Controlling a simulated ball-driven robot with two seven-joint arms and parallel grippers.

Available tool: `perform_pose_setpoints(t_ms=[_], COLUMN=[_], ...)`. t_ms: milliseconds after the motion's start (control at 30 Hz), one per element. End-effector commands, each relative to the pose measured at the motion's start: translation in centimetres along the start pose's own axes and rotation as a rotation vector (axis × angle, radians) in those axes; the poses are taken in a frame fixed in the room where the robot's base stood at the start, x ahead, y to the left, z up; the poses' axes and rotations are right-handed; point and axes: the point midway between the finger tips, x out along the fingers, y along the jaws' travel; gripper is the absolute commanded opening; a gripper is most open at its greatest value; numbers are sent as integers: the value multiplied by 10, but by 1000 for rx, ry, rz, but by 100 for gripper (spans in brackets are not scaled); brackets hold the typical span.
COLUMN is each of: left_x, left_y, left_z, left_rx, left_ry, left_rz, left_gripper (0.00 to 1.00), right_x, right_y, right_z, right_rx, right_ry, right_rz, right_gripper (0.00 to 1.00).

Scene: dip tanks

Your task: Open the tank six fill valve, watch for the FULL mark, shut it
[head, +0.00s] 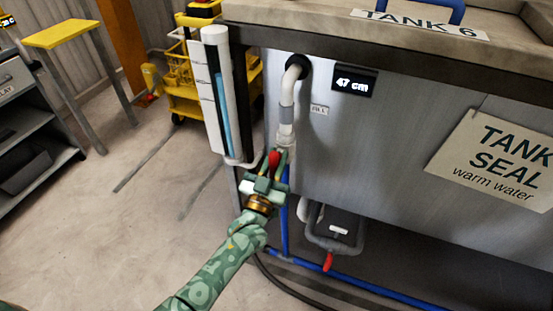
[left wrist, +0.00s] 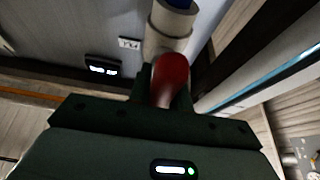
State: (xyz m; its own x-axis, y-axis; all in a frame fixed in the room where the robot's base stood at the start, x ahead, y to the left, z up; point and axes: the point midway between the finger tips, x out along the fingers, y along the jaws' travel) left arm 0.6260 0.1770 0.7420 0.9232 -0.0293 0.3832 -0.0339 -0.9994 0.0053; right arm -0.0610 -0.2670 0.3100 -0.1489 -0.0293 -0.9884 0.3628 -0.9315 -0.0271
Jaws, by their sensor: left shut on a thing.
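Tank six (head: 390,130) has a sign reading TANK 6 (head: 425,24) on its top. The fill valve's red handle (head: 274,158) sits on a pale pipe (head: 287,110) beside a small label that seems to read FILL (head: 319,109). My left gripper (head: 271,168) is shut on this handle; the left wrist view shows the red handle (left wrist: 170,78) between its fingers. The sight gauge (head: 216,95) holds a blue column reaching its upper part; its mark lettering is too small to read. My right gripper is out of view.
Blue pipe (head: 370,285) and a dark hose run along the floor. A yellow cart (head: 185,85) stands behind, grey shelves (head: 30,140) at left. Floor at left is clear.

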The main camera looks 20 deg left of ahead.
Motion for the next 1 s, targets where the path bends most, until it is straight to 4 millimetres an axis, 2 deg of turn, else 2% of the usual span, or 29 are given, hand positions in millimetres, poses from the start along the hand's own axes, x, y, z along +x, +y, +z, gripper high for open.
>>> perform_pose_setpoints(t_ms=[400, 433, 500, 833, 1000], left_x=[-2, -2, -2, -3, -26], left_y=[0, 0, 0, 0, 0], left_z=[3, 3, 3, 1, -1], left_rx=[-12, -12, -12, -10, -10], left_ry=[-8, -8, -7, -3, -4], left_rz=[-4, -4, -3, -3, -3], left_gripper=[0, 23, 42, 42, 42], right_x=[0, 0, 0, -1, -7], right_y=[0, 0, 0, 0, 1], right_z=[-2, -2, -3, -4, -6], right_rx=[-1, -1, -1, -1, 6], right_ry=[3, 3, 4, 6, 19], right_rz=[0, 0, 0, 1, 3], right_gripper=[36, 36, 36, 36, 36])
